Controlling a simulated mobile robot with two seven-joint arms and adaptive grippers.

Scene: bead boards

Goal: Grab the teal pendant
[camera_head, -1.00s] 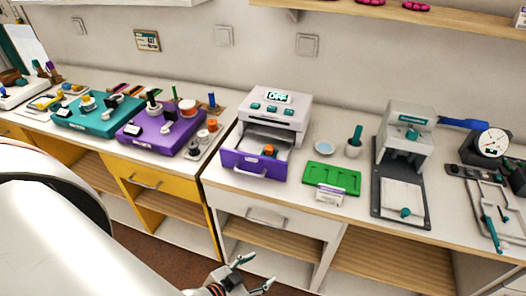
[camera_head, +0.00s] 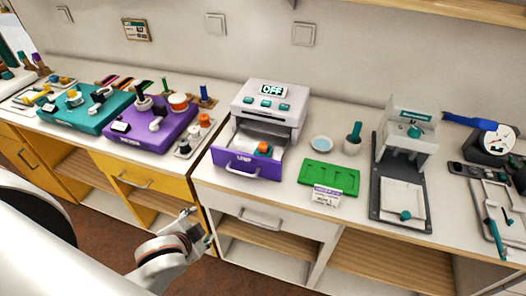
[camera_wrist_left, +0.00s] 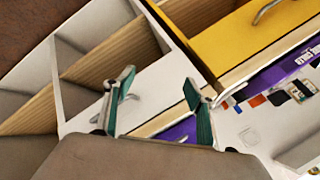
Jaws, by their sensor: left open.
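I cannot tell for sure which item is the teal pendant. A small teal piece (camera_head: 405,216) lies at the front of the dark grey base of the press on the right of the counter, too small to make out its shape. My left gripper (camera_head: 200,226) is open and empty, in front of the cabinets and below the counter's front edge, well left of that piece. In the left wrist view its two teal-padded fingers (camera_wrist_left: 157,85) stand apart with nothing between them. My right gripper is not in view.
The teal board (camera_head: 88,118) and purple board (camera_head: 160,135) stand on the left counter. A white machine (camera_head: 268,106) has its purple drawer (camera_head: 246,164) pulled out, holding an orange piece. A green tray (camera_head: 329,177), the press (camera_head: 406,135) and a gauge (camera_head: 494,140) stand further right.

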